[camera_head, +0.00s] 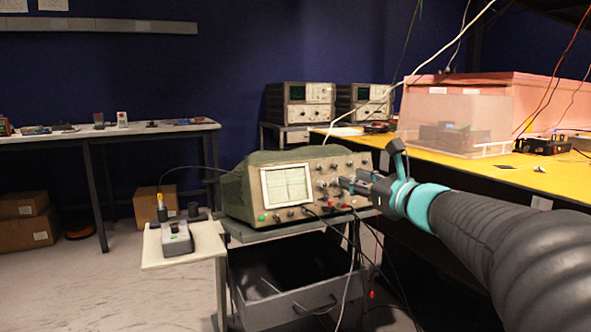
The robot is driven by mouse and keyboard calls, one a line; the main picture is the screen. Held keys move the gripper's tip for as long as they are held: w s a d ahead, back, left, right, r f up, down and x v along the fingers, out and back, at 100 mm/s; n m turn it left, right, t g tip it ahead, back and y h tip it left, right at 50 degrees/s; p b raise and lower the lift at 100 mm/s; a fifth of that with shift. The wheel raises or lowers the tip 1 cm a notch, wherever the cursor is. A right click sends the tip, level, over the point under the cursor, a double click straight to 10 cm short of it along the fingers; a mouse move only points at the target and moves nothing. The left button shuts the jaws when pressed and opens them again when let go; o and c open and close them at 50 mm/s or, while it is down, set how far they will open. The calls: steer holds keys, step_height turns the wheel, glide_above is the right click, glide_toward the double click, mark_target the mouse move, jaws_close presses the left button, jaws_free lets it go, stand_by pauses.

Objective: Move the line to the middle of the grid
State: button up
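A green-cased oscilloscope (243,193) stands on a grey cart in the middle of the view. Its square pale screen (287,185) shows a grid. The picture is too small to tell the line surely from the grid lines. Knobs and sockets fill the panel right of the screen. My gripper (347,183) reaches in from the right, with its fingertips at or very near the knobs in the middle of this panel. It hides part of the panel. I cannot tell whether it touches a knob or how far its fingers are apart.
Cables hang from the panel's front past an open drawer (285,304). A side shelf (205,245) holds a small grey device (177,238). A yellow-topped bench (480,172) with a clear box (455,120) stands behind my arm. Open floor lies at the left.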

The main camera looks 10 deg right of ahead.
mark_target(320, 167)
steer(key=x, duration=1.1)
steer(key=shift+w+p, duration=0.1)
steer(key=shift+p, duration=0.25)
jaws_close()
